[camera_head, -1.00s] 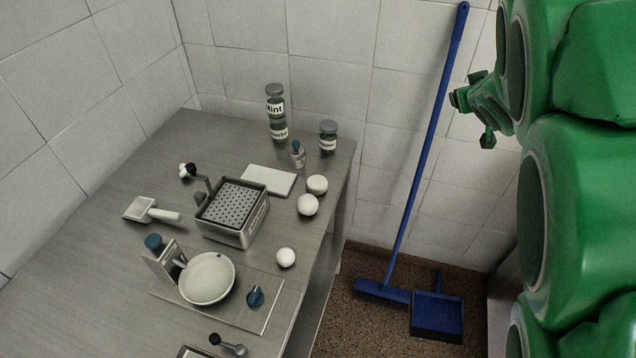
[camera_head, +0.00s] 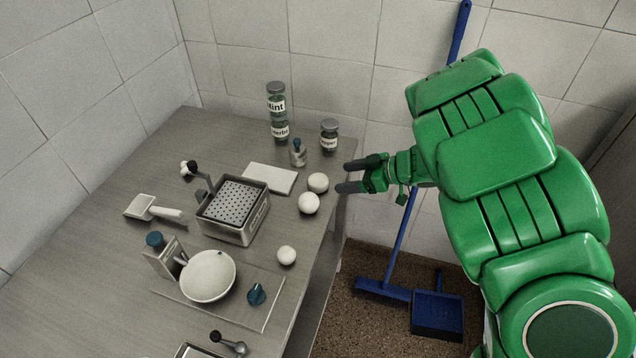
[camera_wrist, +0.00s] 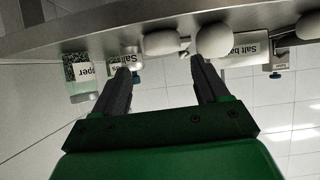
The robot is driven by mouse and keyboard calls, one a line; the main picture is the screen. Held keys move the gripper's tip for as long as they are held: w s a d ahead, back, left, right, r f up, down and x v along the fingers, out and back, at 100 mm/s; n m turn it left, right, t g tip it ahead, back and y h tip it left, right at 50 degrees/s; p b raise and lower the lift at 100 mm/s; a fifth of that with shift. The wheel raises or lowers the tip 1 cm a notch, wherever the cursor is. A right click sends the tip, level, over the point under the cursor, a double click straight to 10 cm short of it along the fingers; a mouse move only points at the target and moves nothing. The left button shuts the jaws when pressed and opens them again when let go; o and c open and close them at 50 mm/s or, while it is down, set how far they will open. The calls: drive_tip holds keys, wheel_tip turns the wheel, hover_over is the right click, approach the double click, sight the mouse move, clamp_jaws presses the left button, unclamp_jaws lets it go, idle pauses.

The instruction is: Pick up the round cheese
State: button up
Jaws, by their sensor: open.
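Several round white pieces lie on the right side of the table. A slightly flattened one (camera_head: 318,183), perhaps the round cheese, sits behind a rounder ball (camera_head: 309,203). A smaller ball (camera_head: 286,256) lies nearer the front. My gripper (camera_head: 348,176) is open and empty just off the table's right edge. Its fingers point left toward the flattened piece, a short gap away. In the wrist view, which looks upside down, the flattened piece (camera_wrist: 163,42) shows between and beyond the fingertips (camera_wrist: 160,70), and the rounder ball (camera_wrist: 214,41) lines up with the right finger.
A pepper jar (camera_head: 329,136), a small bottle (camera_head: 298,154) and stacked herb jars (camera_head: 277,112) stand behind. A white slab (camera_head: 270,178) and a perforated basket (camera_head: 236,210) lie left of the balls. A blue broom (camera_head: 382,290) leans on the wall.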

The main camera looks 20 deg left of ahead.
sight(322, 180)
drive_tip(key=shift+x, duration=4)
drive_tip(key=shift+s+a+r, duration=0.1)
drive_tip(key=shift+r, duration=0.05)
drive_tip(key=c, duration=0.8)
drive_tip(key=shift+r, duration=0.1)
drive_tip(key=shift+c, duration=0.2)
